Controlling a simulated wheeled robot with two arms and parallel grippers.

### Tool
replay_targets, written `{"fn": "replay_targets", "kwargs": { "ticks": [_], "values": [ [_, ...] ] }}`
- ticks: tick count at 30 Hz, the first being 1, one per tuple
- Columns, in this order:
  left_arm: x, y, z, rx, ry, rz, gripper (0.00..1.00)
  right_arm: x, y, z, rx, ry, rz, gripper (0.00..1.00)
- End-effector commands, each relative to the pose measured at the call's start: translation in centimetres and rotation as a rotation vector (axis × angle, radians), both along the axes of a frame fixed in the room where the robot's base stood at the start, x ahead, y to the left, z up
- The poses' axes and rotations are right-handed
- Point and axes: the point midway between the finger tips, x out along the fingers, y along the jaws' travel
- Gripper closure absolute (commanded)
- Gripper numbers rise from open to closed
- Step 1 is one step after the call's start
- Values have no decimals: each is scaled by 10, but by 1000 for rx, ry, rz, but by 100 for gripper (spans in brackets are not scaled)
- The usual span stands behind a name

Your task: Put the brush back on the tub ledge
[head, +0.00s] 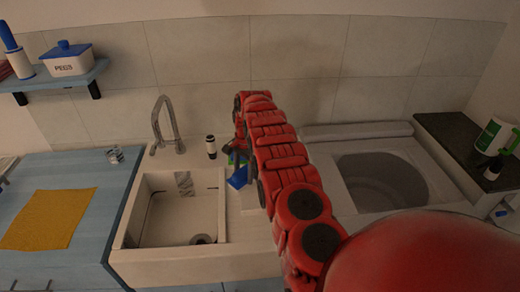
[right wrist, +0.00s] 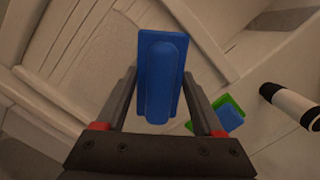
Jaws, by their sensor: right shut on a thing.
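The blue brush (right wrist: 162,75) is between the two fingers of my right gripper (right wrist: 160,92) in the right wrist view. The fingers press on its sides, and its broad blue back faces the camera. In the head view the brush (head: 238,178) shows as a small blue piece left of my red right arm, above the pale counter between the sink and the tub. The pale tub (head: 345,158) with a round dark opening is at the right. My left gripper is in neither view.
The white sink (head: 150,235) with a grey faucet (head: 165,122) is to the left. A black-and-white bottle (head: 211,146) and a green-and-blue sponge (right wrist: 228,115) are close to the gripper. A dark shelf (head: 450,140) with a green-and-white mug (head: 493,136) is at far right.

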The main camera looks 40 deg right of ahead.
Motion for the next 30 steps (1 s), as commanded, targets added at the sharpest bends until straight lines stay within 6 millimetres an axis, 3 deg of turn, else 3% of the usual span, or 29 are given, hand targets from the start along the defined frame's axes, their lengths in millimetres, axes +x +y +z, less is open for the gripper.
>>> {"fn": "replay_targets", "kwargs": {
  "ticks": [8,30],
  "values": [
    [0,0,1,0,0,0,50,-2,-17,1,-5,-1,-71,83],
    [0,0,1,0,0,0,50,-9,-35,4,-3,2,-174,83]
  ]
}}
